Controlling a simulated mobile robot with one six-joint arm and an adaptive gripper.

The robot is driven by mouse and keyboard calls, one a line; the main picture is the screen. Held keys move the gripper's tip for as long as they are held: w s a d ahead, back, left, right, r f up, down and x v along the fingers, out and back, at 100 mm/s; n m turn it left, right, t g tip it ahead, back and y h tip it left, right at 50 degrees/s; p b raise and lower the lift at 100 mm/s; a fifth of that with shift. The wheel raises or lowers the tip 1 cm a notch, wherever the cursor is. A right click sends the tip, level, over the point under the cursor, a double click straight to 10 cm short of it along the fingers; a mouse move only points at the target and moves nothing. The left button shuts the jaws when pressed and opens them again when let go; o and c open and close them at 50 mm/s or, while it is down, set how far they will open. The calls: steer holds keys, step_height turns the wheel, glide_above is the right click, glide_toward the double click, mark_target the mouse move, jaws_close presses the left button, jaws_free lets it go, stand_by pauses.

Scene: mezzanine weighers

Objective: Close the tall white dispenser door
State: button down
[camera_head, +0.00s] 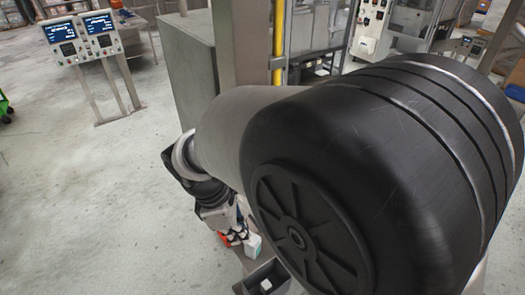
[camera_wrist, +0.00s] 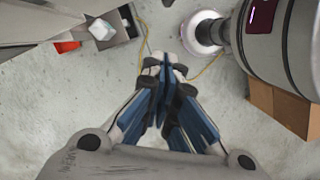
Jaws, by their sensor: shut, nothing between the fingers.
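A white upright unit with dark knobs (camera_head: 369,24) stands at the back right in the head view. I cannot tell whether it is the dispenser, and no door on it can be made out. My gripper (camera_wrist: 165,68) is shut and empty in the wrist view, its blue-padded fingers together above the grey floor. In the head view my gripper is low in the middle, partly hidden by my own arm. It is well apart from the white unit. No door shows clearly in the wrist view.
A red bin (camera_wrist: 67,46), a white block (camera_wrist: 101,29) and a dark open box (camera_head: 262,281) lie near my gripper. A brown box (camera_wrist: 285,107) is at right. A grey cabinet (camera_head: 190,65), yellow post (camera_head: 278,40) and display stand (camera_head: 83,38) stand behind.

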steer(key=d+f, duration=0.5)
steer(key=shift+w+d+f+p, duration=0.15)
steer(key=shift+w+p, duration=0.15)
steer(key=shift+p, duration=0.15)
steer(key=shift+d, duration=0.25)
